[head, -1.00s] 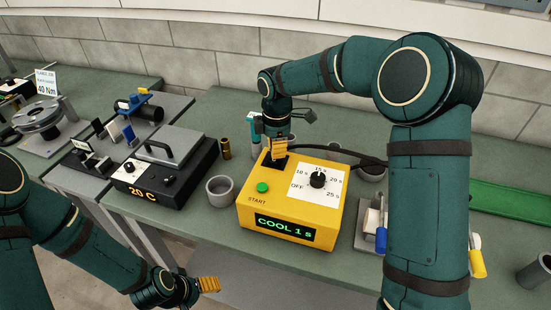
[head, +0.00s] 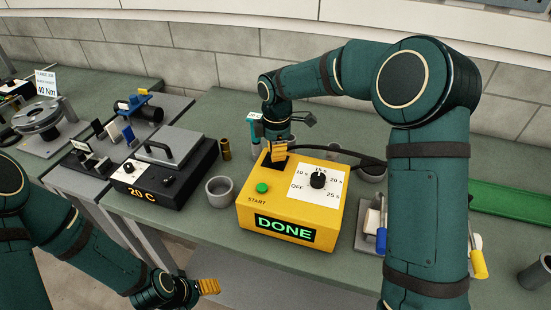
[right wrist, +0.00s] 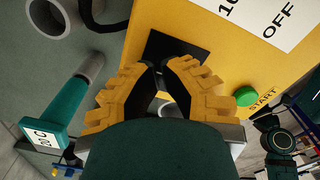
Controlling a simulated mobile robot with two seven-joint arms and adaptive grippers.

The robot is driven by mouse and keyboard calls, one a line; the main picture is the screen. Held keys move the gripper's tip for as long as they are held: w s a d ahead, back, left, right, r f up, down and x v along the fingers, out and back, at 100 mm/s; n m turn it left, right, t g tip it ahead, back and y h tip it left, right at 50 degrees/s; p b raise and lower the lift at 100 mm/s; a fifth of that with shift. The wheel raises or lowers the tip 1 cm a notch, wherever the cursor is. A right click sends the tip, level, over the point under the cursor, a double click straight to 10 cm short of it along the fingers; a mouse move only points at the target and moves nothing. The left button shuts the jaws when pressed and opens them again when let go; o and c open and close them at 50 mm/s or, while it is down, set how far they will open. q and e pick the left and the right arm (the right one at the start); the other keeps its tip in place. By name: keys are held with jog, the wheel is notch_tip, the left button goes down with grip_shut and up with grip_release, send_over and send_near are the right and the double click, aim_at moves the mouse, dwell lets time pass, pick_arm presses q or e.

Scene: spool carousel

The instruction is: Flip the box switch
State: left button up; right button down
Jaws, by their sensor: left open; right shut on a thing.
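The yellow box (head: 265,212) stands on the bench, its display (head: 283,228) reading DONE. Its top has a green START button (head: 262,188), a black dial (head: 317,180) on a white panel and a black square opening (right wrist: 178,52). I cannot tell which part is the box switch. My right gripper (head: 278,152) points down over the opening and also shows in the right wrist view (right wrist: 160,68). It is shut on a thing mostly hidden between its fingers. My left gripper (head: 210,287) is open and empty, low in front of the bench, apart from the box.
A black box (head: 180,190) with a 20 C display stands left of the yellow box. A grey cup (head: 220,191) stands between them. A teal holder labelled 20 C (right wrist: 65,110) stands beside the yellow box. A green tray (head: 510,202) lies to the right.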

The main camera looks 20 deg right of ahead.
jog(key=shift+r+p, duration=2.85)
jog(key=shift+r, duration=0.55)
